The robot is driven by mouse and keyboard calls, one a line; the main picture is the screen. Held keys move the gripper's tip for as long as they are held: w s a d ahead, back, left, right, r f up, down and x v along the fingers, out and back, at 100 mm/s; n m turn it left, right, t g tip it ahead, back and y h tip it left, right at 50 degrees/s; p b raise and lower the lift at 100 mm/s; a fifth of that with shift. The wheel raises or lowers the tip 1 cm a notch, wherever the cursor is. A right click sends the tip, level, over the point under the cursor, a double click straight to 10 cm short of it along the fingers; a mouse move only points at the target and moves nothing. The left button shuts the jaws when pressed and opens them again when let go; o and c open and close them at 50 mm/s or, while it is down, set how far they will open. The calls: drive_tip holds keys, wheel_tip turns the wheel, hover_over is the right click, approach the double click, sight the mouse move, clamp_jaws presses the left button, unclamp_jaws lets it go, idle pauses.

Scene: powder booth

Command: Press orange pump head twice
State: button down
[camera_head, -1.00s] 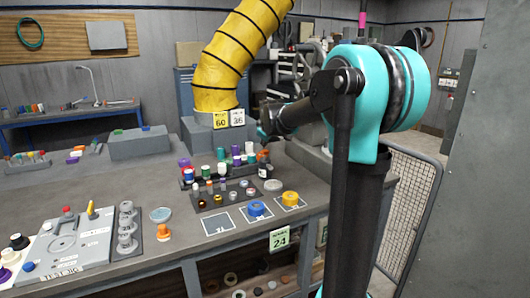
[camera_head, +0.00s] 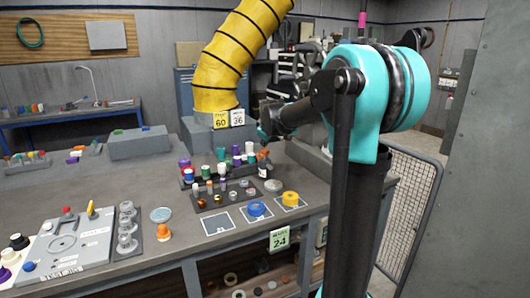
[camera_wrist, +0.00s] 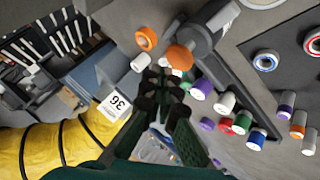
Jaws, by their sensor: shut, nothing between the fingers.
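An orange pump head (camera_wrist: 180,57) shows near the top middle of the wrist view, against a grey bottle-like body (camera_wrist: 203,28). In the head view a small orange top (camera_head: 263,153), which looks like the same one, stands at the right end of the bottle group. My gripper (camera_wrist: 167,80) is shut and empty. Its dark fingertips point towards the orange head and appear just short of it in the wrist view. I cannot tell whether they touch. In the head view my gripper (camera_head: 265,132) is small and dark above that orange top.
Several coloured bottles (camera_wrist: 240,122) stand close beside the fingers. A yellow hose (camera_head: 222,65) and a grey box (camera_head: 200,135) with number cards stand behind. Blue and yellow rings (camera_head: 290,198) lie on square pads at the front.

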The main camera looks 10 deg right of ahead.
sight(265, 152)
drive_tip(key=shift+f, duration=0.15)
drive_tip(key=shift+f, duration=0.25)
drive_tip(key=shift+f, duration=1)
idle(1.4)
drive_tip(key=shift+r, duration=1.45)
drive_tip(key=shift+r, duration=2.5)
drive_tip(key=shift+s, duration=0.1)
